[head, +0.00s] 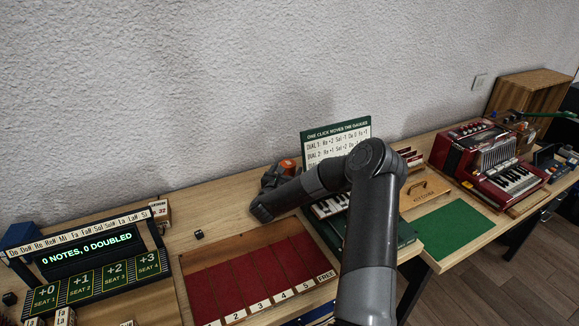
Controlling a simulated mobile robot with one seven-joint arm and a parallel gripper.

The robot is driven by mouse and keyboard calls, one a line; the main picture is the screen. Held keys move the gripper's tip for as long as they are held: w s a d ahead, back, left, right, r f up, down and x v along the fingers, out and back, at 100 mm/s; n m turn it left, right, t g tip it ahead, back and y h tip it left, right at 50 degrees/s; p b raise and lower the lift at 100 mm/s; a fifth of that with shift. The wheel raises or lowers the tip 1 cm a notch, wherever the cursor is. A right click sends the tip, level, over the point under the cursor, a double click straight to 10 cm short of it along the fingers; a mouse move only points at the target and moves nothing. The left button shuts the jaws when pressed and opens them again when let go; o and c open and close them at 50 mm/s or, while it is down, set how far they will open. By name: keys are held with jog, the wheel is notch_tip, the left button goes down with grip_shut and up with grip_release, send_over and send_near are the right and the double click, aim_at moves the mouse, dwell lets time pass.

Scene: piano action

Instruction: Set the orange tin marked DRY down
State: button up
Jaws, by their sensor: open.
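A small orange tin (288,166) shows at the back of the wooden bench, close to the wall and left of the green chart. Only its upper part is visible; my gripper and wrist hide the rest, and no marking on it can be read. My gripper (276,176) is right at the tin, its dark fingers just left of and in front of it. The jaws are open. I cannot tell whether a finger still touches the tin, or exactly what lies under it.
A red-lined tray (255,270) with numbered slots lies in front. A green chart (336,141) stands behind my arm. A lit display (88,250) is at left. A green mat (447,230), wooden box (425,193) and red accordion (490,165) are at right. Bare bench lies left of my gripper.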

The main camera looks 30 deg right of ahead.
notch_tip(320, 180, up, 7)
jog(key=a+r+n+t+y, duration=0.3)
jog(key=a+r+n+y, duration=0.35)
jog(key=a+n, duration=0.55)
jog(key=s+a+r+n+g+y, duration=0.1)
jog(key=s+a+r+n+y, duration=0.15)
jog(key=a+n, duration=0.35)
jog(key=s+a+r+n+g+y, duration=0.1)
jog(key=s+a+r+n+y, duration=0.15)
jog(key=s+a+n, duration=0.4)
jog(key=s+r+n+g, duration=0.1)
jog(key=s+n+g, duration=0.3)
jog(key=s+n, duration=0.6)
jog(key=s+r+n+g+y, duration=0.1)
jog(key=s+n+g, duration=0.3)
jog(key=s, duration=2.2)
jog(key=n, duration=0.6)
jog(key=shift+d+r, duration=0.25)
jog(key=shift+r, duration=0.15)
